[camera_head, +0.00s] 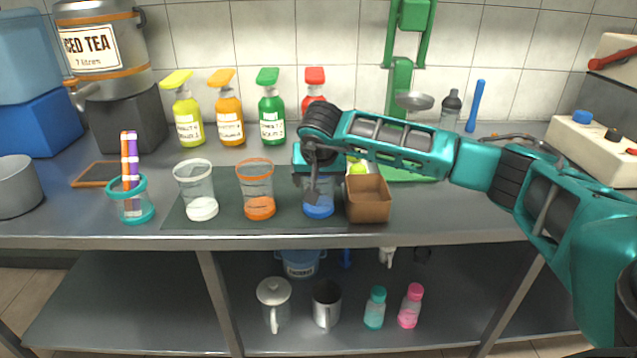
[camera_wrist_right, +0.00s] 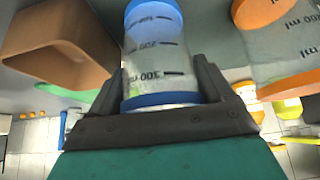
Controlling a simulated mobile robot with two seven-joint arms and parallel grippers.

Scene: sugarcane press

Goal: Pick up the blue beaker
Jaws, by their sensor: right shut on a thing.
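The blue beaker (camera_head: 318,207) stands on the dark mat on the counter in the head view, its upper part hidden by my right gripper (camera_head: 316,178). In the right wrist view the clear beaker (camera_wrist_right: 154,50) with a blue rim and blue base sits between the two dark fingers of my right gripper (camera_wrist_right: 160,88). The fingers are shut on its sides near the rim. It looks upright, and I cannot tell any gap between its base and the mat. My left gripper is not in view.
The orange beaker (camera_head: 258,185) stands close to the left of the blue one, with the white beaker (camera_head: 196,190) farther left. A brown box (camera_head: 368,200) is close on the right. Several spray bottles (camera_head: 228,120) stand behind. A teal cup (camera_head: 132,205) with sticks is at left.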

